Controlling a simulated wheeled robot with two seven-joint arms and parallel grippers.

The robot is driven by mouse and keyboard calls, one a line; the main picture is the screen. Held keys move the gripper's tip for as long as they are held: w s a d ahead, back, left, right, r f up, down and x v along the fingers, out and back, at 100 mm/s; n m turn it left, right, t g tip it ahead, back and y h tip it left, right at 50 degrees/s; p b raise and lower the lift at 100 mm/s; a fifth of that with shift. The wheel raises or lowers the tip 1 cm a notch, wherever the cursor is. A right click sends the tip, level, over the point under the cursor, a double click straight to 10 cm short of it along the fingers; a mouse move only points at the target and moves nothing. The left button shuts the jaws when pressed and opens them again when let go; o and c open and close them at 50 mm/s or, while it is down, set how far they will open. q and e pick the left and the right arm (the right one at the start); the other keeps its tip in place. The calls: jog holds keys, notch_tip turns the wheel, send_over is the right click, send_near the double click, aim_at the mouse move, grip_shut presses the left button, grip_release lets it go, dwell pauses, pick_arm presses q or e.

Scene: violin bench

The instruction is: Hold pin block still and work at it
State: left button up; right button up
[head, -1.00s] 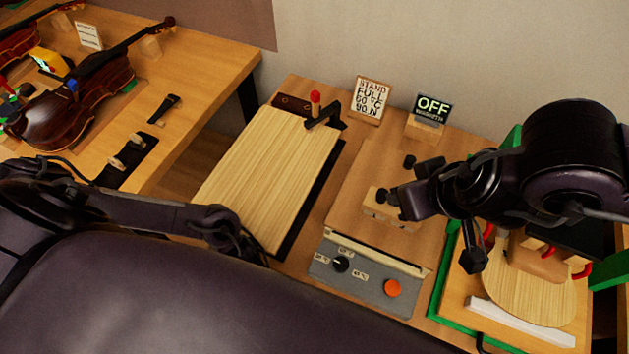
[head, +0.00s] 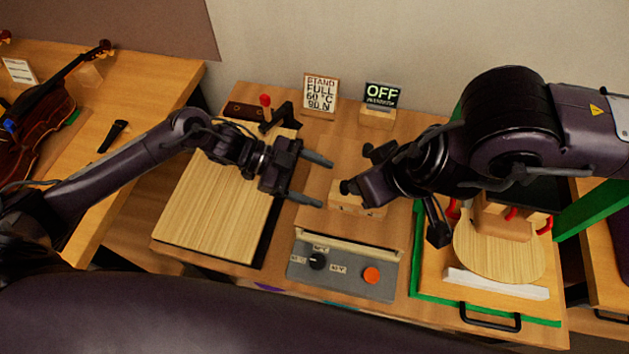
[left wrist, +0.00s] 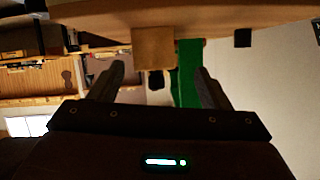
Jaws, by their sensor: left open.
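The pin block, a small pale wooden block (head: 347,197), sits on the brown board right of centre in the head view. In the left wrist view a wooden block (left wrist: 154,48) shows beyond my fingertips, between their lines. My left gripper (head: 325,182) is open and empty, its two fingers pointing right at the block from its left side, apparently short of it. My right gripper (head: 360,172) is at the block's upper right side, its tips close over it. Whether it touches or grips the block cannot be told, and it hides part of the block.
A grey control panel (head: 340,274) with a black knob and orange button lies in front of the block. A pale board (head: 215,205) lies left. An OFF sign (head: 382,95) and a stand sign (head: 320,92) stand behind. A green-edged tray (head: 430,290) is at right.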

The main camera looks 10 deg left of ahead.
aim_at(348, 199)
pick_arm(q)
jog(key=shift+s+d+f+n, duration=0.2)
jog(key=shift+f+n, duration=0.15)
jog(key=shift+n, duration=0.35)
jog(key=shift+d+f, duration=0.15)
jog(key=shift+d, duration=0.15)
jog(key=x, duration=0.7)
jog(key=shift+s, duration=0.15)
